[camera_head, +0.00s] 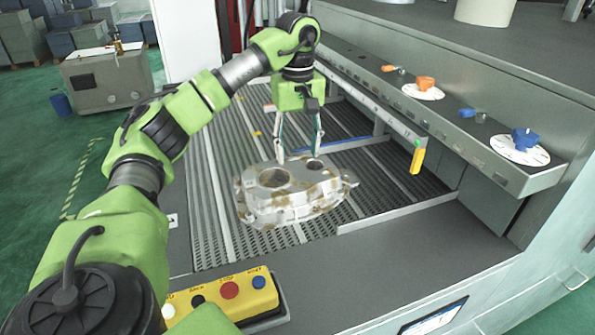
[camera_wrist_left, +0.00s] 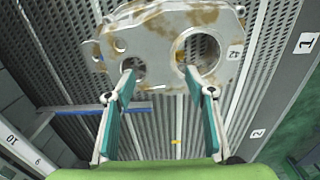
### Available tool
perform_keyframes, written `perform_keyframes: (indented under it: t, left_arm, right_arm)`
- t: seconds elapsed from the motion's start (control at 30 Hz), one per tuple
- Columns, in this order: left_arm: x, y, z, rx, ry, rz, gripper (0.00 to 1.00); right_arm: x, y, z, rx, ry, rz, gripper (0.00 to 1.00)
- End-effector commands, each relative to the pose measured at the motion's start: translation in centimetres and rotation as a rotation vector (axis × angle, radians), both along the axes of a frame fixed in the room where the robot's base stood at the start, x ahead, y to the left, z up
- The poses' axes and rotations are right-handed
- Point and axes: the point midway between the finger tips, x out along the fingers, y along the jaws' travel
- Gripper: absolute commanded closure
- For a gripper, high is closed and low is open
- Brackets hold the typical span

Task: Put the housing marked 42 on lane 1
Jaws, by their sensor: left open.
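A grey cast housing (camera_head: 292,192) with brown stains lies on the slotted lanes, near their front end. It has one large and one smaller round opening. In the left wrist view the housing (camera_wrist_left: 160,40) fills the top, and a small tag on its right looks like 42. My left gripper (camera_head: 298,157) is directly above the housing, pointing down and open. In the wrist view its fingertips (camera_wrist_left: 159,72) are apart, one by each opening; I cannot tell whether they touch. The lane 1 plate (camera_wrist_left: 305,43) is at the right. My right gripper is not in view.
The lane 2 plate (camera_wrist_left: 257,133) is below the lane 1 plate. A yellow button box (camera_head: 225,295) stands at the front. A rail with a yellow end (camera_head: 417,160) and a panel with orange and blue knobs (camera_head: 524,140) border the right. The lanes behind are largely clear.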

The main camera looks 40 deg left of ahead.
Motion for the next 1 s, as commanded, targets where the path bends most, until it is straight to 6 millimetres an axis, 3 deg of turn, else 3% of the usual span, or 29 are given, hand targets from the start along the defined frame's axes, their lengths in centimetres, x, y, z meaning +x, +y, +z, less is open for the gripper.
perform_keyframes:
  t: [0.1,0.3,1.0]
  left_arm:
    - [0.0,0.0,2.5,0.001,-0.002,0.001,0.50]
    - [0.0,0.0,4.0,0.000,0.001,0.000,0.50]
    - [0.0,0.0,4.1,0.001,0.002,0.000,0.50]
  right_arm:
    - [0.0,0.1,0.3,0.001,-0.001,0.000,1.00]
    - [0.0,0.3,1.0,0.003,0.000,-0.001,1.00]
    - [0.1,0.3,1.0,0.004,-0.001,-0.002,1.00]
